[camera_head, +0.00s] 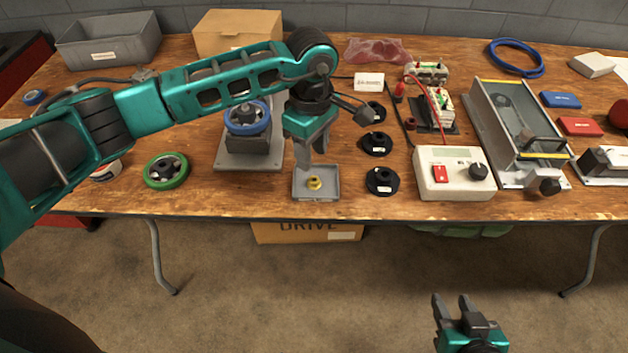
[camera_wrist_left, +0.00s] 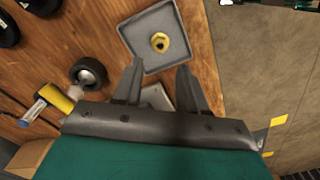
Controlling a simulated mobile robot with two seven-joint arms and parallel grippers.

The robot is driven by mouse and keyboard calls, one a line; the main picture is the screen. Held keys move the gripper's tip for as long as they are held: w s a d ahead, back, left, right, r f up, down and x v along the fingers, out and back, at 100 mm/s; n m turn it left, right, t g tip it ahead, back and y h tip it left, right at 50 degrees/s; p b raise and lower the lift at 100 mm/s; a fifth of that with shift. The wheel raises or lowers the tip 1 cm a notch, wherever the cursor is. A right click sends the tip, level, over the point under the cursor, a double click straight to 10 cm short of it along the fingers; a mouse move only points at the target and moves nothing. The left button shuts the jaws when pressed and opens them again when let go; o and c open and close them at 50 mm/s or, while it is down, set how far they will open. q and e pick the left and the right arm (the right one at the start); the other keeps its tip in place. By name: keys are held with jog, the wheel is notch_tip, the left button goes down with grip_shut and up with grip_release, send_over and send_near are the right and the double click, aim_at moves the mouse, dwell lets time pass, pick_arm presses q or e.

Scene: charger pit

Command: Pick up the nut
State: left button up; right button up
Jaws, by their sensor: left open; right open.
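The nut is a small yellow brass-coloured piece (camera_head: 315,183) in a shallow square grey tray (camera_head: 327,194) near the front edge of the table. In the left wrist view the nut (camera_wrist_left: 159,42) shows a dark hole and sits near the middle of the tray (camera_wrist_left: 137,28). My left gripper (camera_head: 315,163) is above the back part of the tray, pointing down, open and empty. In the left wrist view its two fingers (camera_wrist_left: 157,75) are spread apart, short of the nut. My right gripper (camera_head: 452,303) is open and empty, low in front of the table.
Black round flanged parts (camera_head: 382,181) stand right of the tray, and a white box with a dial (camera_head: 455,173) beyond them. A grey fixture with a blue ring (camera_head: 246,118) and a green-rimmed wheel (camera_head: 166,170) are to the left. The table's front edge is close to the tray.

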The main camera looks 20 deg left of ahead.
aim_at(313, 186)
pick_arm(q)
jog(key=shift+s+d+f, duration=0.1)
jog(key=shift+s+f, duration=0.05)
jog(key=shift+f, duration=1.65)
jog(key=shift+s+d+f, duration=0.1)
jog(key=shift+f, duration=1.65)
jog(key=shift+c, duration=0.3)
grip_shut()
